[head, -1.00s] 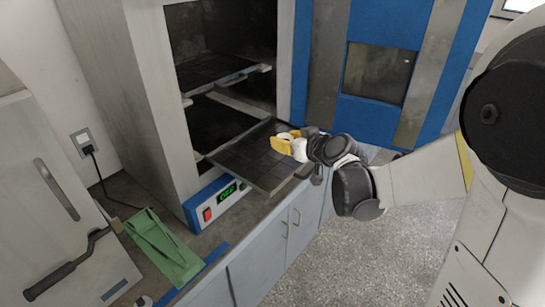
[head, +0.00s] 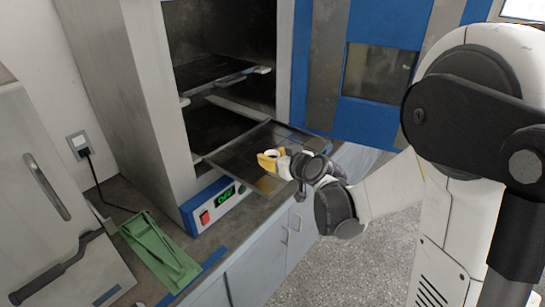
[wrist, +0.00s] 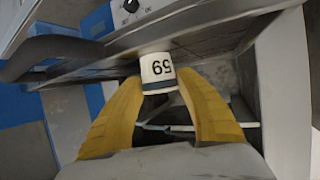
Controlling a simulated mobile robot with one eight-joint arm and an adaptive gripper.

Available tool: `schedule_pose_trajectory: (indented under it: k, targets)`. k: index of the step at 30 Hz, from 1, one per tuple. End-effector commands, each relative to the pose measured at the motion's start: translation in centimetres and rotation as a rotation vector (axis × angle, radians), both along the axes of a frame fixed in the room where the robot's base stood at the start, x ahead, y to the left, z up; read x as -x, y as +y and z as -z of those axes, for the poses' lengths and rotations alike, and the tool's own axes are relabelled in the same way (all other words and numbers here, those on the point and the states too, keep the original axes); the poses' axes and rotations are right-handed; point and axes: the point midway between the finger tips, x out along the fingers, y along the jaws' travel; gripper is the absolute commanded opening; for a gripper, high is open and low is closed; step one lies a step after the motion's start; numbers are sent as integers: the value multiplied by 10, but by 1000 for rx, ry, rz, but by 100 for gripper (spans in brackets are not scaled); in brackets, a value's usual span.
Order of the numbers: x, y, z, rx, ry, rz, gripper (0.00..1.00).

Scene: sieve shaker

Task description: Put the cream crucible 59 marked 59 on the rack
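The cream crucible 59 (wrist: 157,68) shows in the wrist view between the yellow fingertips of my gripper (wrist: 158,84). Its number appears upside down there, and a dark band runs along its lower picture edge. In the head view its pale ring (head: 272,154) shows at the yellow fingers of my gripper (head: 268,160). The gripper appears shut on it. The dark rack (head: 232,154) sticks out of the open oven, and my gripper is over its front right part. I cannot tell whether the crucible touches the rack.
The oven's upper shelf (head: 212,72) is above the rack. Its blue door (head: 322,60) stands open to the right. The control panel (head: 215,202) is below the rack. A green stand (head: 160,250) is on the counter at lower left.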

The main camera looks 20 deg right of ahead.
Motion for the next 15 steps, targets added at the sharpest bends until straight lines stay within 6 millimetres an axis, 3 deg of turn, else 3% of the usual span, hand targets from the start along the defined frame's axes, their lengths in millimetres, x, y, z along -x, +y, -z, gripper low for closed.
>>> schedule_pose_trajectory:
  k: [12,15]
  targets:
    - [0,0,-4,0,0,0,58]
    - [11,-3,-10,-1,0,1,58]
